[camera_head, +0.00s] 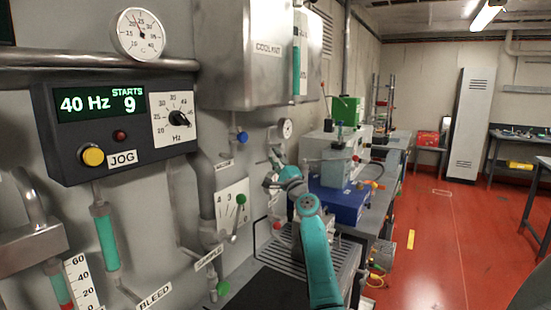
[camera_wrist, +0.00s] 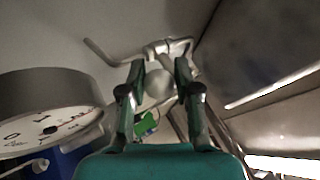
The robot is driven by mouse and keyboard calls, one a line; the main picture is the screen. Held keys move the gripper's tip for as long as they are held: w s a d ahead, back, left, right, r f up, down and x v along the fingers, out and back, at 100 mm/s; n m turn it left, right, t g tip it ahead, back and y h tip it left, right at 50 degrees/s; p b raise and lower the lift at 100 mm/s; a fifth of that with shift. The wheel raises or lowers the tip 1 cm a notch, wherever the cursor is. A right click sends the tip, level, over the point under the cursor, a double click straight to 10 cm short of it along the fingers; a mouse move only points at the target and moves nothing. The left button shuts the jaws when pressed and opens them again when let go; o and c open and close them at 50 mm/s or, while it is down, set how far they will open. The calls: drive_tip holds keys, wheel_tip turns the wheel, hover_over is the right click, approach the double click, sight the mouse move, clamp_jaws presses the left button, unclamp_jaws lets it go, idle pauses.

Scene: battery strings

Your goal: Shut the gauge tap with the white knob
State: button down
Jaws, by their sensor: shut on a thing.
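The white knob (camera_wrist: 158,84) of the gauge tap sits between my fingers in the wrist view. My gripper (camera_wrist: 159,70) is shut on it, one green finger on each side. Thin bent metal pipework (camera_wrist: 118,58) shows behind the knob. The round gauge (camera_wrist: 45,115) is large at the left of the wrist view. In the head view the gauge (camera_head: 286,128) is on the wall, just above my gripper (camera_head: 275,163). There the knob is too small and covered to make out, and I cannot tell how far the tap is turned.
A blue knob (camera_head: 242,137) is on the wall left of the gauge. A green-knobbed lever (camera_head: 241,199) on a numbered plate and a grey pipe (camera_head: 203,195) are lower left. The coolant box (camera_head: 262,70) hangs above. A bench with a blue unit (camera_head: 338,203) is to the right.

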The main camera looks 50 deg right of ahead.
drive_tip(key=shift+d+f+n+t+y, duration=0.2)
drive_tip(key=shift+d+n+t+y, duration=0.15)
drive_tip(key=shift+n+t+y, duration=0.6)
drive_tip(key=shift+d+f+n+t+y, duration=0.15)
drive_tip(key=shift+d+n+y, duration=0.4)
drive_tip(key=shift+n, duration=0.9)
drive_tip(key=shift+d+f+n+t+y, duration=0.25)
drive_tip(key=shift+n+t+y, duration=0.25)
drive_tip(key=shift+n+y, duration=0.55)
drive_tip(key=shift+d+n+t+y, duration=0.2)
drive_tip(key=shift+n+y, duration=0.85)
drive_tip(key=shift+n, duration=0.35)
drive_tip(key=shift+d+n+t+y, duration=0.2)
drive_tip(key=shift+n+y, duration=0.85)
drive_tip(key=shift+n, duration=0.3)
drive_tip(key=shift+d+n+t+y, duration=0.2)
drive_tip(key=shift+n+y, duration=0.85)
drive_tip(key=shift+n, duration=0.35)
drive_tip(key=shift+n+y, duration=0.4)
drive_tip(key=c, duration=0.8)
unclamp_jaws()
drive_tip(key=shift+d, duration=0.1)
drive_tip(key=v, duration=1.2)
